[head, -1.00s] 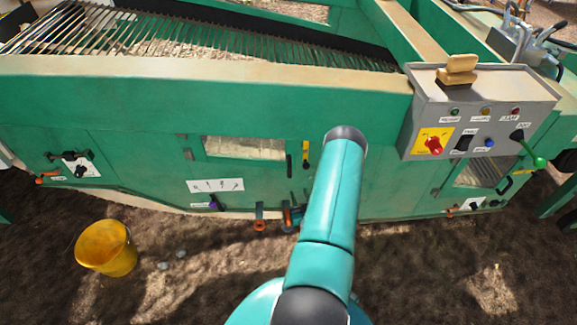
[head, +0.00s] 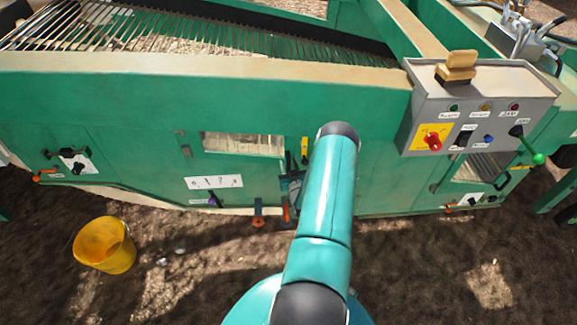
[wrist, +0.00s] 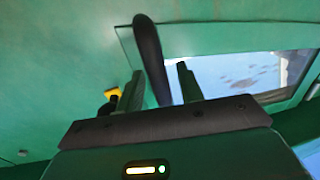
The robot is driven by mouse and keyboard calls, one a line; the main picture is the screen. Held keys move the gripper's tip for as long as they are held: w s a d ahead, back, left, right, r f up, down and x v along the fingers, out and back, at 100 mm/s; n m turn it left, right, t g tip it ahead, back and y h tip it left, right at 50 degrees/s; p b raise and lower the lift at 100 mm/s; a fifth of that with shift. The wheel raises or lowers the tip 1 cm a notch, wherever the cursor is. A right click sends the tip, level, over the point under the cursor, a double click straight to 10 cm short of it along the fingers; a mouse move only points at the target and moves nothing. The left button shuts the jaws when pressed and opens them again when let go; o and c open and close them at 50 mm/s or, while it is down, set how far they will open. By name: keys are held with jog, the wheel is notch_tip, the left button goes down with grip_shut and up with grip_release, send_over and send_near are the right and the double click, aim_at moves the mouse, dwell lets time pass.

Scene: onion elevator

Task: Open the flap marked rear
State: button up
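In the head view a green flap with a window (head: 245,145) sits in the middle of the machine's side. A yellow latch plate (head: 304,146) is right of it. My arm covers much of the area to the right. A dark part of my gripper (head: 291,188) shows just left of the arm, by the flap's right edge. In the wrist view a black bar handle (wrist: 150,55) stands between the two open fingers of my gripper (wrist: 158,88), with a gap beside it. The windowed flap (wrist: 210,42) is right behind it. I cannot read a rear marking.
Another windowed flap (head: 482,167) is at the right, under a grey control box (head: 480,110). Orange-handled levers (head: 258,215) are low on the machine. A yellow bucket (head: 104,246) stands on the soil at the left. The soil in front is otherwise mostly clear.

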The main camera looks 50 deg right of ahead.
grip_shut()
jog(key=shift+a, duration=0.1)
dwell(0.3)
